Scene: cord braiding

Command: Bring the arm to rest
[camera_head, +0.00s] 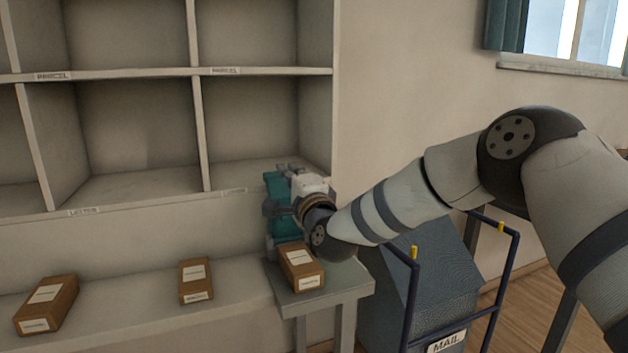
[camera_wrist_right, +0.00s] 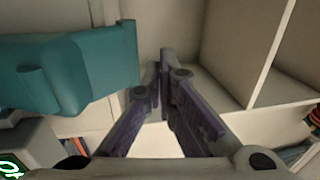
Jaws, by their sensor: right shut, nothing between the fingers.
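My right arm comes in from the right in the head view and reaches to the front of the shelf unit. My right gripper (camera_head: 284,168) is at its end, near the lower shelf edge and in front of a teal device (camera_head: 277,242). In the right wrist view the fingers of the gripper (camera_wrist_right: 162,72) meet at their tips with nothing between them. The teal device (camera_wrist_right: 85,65) fills the upper left there, apart from the fingers. My left gripper is not in view.
The shelf unit (camera_head: 198,130) has empty compartments. Brown boxes lie on the counter: one at far left (camera_head: 47,305), one in the middle (camera_head: 196,281). Another box (camera_head: 301,266) sits on a small side table (camera_head: 335,284). A blue-framed mail cart (camera_head: 430,290) stands below my arm.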

